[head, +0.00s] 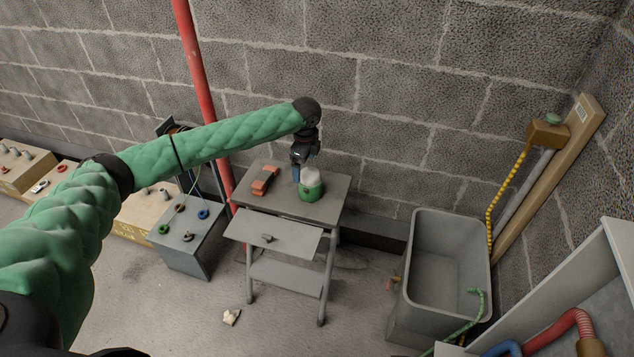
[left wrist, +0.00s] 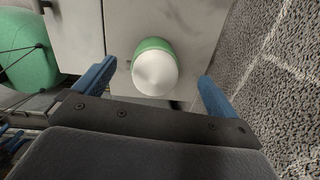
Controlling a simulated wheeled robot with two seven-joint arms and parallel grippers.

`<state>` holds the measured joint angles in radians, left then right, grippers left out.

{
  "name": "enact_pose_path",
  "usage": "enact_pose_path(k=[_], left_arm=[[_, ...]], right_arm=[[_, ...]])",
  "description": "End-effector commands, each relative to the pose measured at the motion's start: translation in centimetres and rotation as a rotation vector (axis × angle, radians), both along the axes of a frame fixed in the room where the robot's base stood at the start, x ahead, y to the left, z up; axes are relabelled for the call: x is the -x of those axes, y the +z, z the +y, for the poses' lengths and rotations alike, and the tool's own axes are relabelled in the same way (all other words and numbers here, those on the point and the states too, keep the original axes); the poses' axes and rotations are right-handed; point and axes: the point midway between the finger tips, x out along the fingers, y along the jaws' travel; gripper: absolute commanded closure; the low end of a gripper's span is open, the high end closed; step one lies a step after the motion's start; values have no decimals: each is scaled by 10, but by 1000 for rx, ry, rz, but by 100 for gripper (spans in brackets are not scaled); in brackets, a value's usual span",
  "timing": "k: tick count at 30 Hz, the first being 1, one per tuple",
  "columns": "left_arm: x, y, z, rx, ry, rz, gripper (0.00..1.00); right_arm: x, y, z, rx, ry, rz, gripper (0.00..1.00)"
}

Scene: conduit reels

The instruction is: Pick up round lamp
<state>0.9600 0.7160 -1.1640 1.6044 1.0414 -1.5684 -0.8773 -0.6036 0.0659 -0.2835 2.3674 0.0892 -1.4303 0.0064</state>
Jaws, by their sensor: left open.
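The round lamp (head: 311,187) has a green base and a white dome, and it stands upright on top of the small grey table (head: 335,200). In the left wrist view the lamp (left wrist: 154,70) sits between and beyond the two blue fingers, seen from above. My left gripper (head: 301,174) is open and points down over the table, just at the lamp's left in the head view. In the left wrist view the open left gripper (left wrist: 157,90) has free space on both sides of the lamp. Contact cannot be seen. My right gripper is not in view.
A red object (head: 265,180) lies on the table's left part. An open drawer or shelf (head: 272,236) juts from the table front. A red pipe (head: 200,85) runs behind it, against the block wall. A grey bin (head: 412,270) stands right, and a grey box (head: 186,240) stands left.

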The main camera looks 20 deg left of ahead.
Motion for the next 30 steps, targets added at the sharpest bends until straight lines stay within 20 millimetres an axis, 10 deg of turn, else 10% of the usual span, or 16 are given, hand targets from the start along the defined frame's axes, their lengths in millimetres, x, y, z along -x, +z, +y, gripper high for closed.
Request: enact_pose_path(k=[15, 30], left_arm=[[7, -3, -8, 51, -367, 65, 4], [6, -38, -11, 49, -380, 67, 4]], right_arm=[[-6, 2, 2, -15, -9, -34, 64], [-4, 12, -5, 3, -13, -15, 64]])
